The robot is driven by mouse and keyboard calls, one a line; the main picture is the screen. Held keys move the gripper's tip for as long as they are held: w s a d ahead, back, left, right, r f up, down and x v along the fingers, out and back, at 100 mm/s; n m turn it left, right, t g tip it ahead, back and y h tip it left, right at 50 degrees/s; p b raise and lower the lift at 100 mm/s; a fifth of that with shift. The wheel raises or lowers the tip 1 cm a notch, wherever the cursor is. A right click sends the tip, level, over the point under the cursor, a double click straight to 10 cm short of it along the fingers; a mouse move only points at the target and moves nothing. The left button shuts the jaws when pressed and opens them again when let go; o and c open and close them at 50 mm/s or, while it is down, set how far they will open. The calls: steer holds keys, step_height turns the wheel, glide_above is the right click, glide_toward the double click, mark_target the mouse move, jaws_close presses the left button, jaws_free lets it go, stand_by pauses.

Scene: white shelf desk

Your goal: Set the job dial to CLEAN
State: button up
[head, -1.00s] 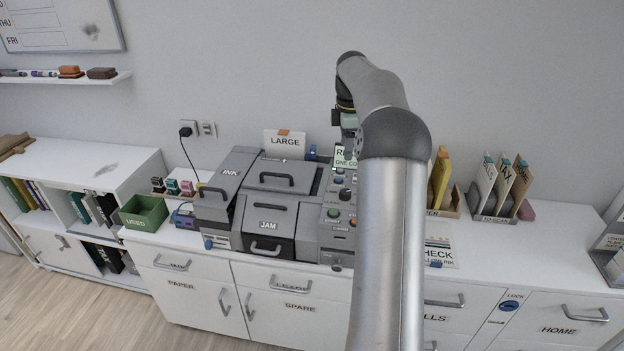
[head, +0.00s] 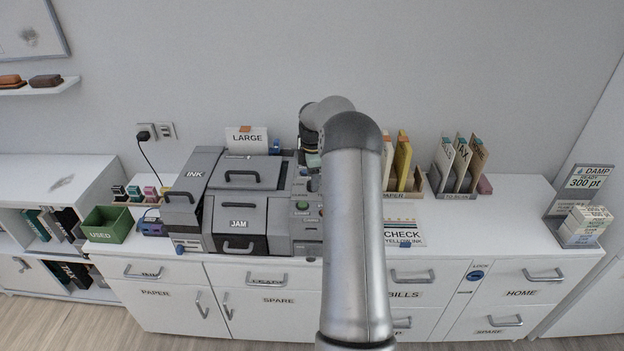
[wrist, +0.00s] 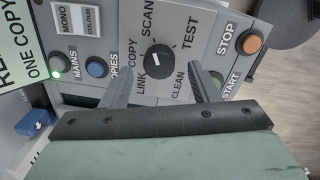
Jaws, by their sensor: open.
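The job dial (wrist: 159,60) is a round black knob with a white mark, on the grey panel in the wrist view. The labels COPY, SCAN, TEST, CLEAN and LINK surround it; CLEAN (wrist: 180,84) is at its lower right. The white mark lies left of the knob's middle, towards the COPY side; its exact setting is hard to tell. My gripper (wrist: 162,72) is open, with one finger to the lower left of the dial and one to the lower right. No finger visibly touches the knob. In the head view my arm hides the dial.
The STOP button (wrist: 252,43) and START button (wrist: 222,86) are right of the dial. The MAINS button (wrist: 56,67) and blue COPIES button (wrist: 96,67) are left. A ONE COPY card (wrist: 25,50) stands at the far left. The grey machine (head: 240,195) sits on the white desk.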

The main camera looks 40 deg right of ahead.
steer(key=shift+f, duration=1.05)
steer(key=c, duration=1)
steer(key=shift+o, duration=0.2)
steer(key=shift+w+m, duration=0.1)
steer(key=shift+m, duration=0.2)
